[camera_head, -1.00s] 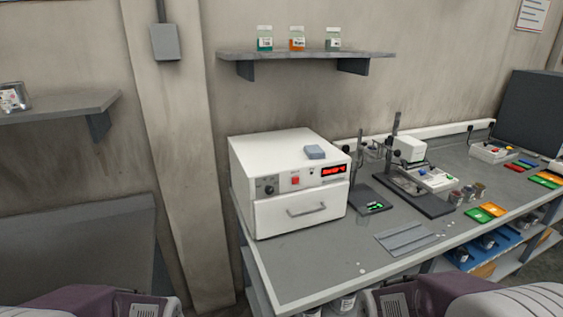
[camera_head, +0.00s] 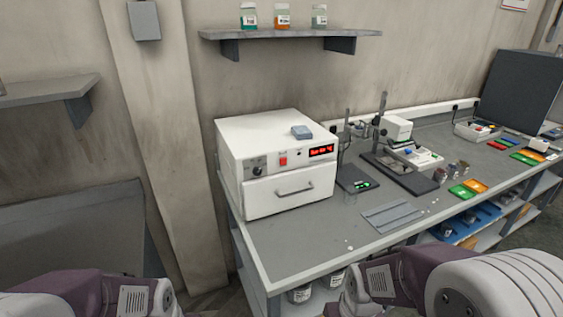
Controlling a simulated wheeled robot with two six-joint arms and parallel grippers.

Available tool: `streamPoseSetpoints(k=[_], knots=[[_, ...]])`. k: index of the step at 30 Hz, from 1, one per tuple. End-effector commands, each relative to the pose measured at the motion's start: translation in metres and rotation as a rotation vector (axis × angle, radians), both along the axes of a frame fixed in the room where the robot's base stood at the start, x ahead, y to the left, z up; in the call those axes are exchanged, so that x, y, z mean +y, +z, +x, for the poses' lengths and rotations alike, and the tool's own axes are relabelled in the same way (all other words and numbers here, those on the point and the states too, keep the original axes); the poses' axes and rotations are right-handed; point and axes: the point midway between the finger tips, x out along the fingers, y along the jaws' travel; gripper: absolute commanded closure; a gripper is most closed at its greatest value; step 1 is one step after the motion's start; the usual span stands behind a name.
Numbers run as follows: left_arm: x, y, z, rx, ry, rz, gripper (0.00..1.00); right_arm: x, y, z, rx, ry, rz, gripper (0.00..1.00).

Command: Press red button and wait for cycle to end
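A white box-shaped machine (camera_head: 276,165) stands at the left end of the grey bench. Its front has a red button (camera_head: 283,160), a black knob (camera_head: 257,171) to the left of the button and a lit red display (camera_head: 321,151) to the right. The text on the display is too small to read surely. Below them is a closed drawer front with a handle (camera_head: 294,190). Parts of both my arms show at the bottom edge, well short of the machine. Neither gripper is in view.
A small blue-grey block (camera_head: 301,132) lies on the machine. On the bench (camera_head: 300,240) to the right are a scale (camera_head: 360,184), a microscope-like device (camera_head: 397,130), a ridged grey plate (camera_head: 393,215) and coloured trays (camera_head: 460,192). The bench front near the machine is mostly clear.

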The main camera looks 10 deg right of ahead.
Motion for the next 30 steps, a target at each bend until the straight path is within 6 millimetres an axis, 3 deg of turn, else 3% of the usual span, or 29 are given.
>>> streamPoseSetpoints(k=[11, 17, 30], knots=[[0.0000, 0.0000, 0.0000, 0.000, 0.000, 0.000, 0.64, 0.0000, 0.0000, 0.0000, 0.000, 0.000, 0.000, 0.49], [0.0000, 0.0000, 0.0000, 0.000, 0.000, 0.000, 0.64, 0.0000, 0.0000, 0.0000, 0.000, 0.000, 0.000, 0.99], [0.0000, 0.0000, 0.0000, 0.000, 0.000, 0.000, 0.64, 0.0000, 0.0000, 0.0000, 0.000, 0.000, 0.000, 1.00]])
